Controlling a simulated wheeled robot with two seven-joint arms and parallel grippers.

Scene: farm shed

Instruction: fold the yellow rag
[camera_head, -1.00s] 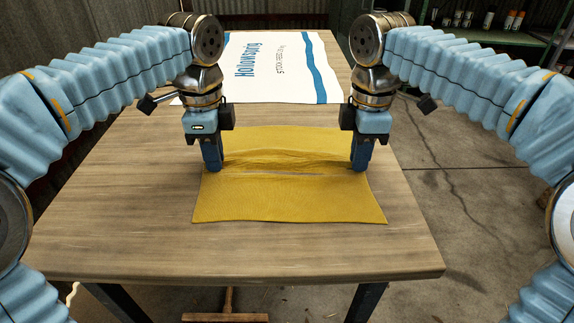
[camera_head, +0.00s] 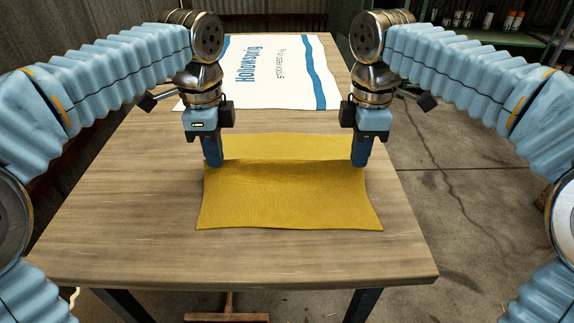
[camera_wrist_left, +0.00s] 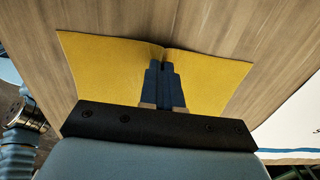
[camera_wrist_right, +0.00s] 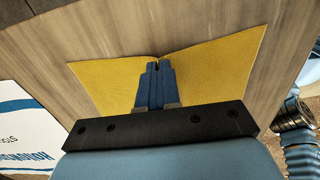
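The yellow rag (camera_head: 290,200) lies on the wooden table, with a raised ridge running across it between my two grippers. Its near part slopes down towards the front, and a strip of its far part shows behind the ridge. My left gripper (camera_head: 214,163) is shut on the rag at the ridge's left end; the pinched cloth shows at the fingertips in the left wrist view (camera_wrist_left: 164,62). My right gripper (camera_head: 360,163) is shut on the rag at the ridge's right end, as the right wrist view (camera_wrist_right: 157,66) also shows. The cloth right behind the ridge is hidden.
A white feed sack (camera_head: 270,70) with blue print lies flat at the table's far end, behind the grippers. The wooden table (camera_head: 120,220) is bare to the left, right and front of the rag. Shelves with bottles (camera_head: 490,22) stand at the back right, off the table.

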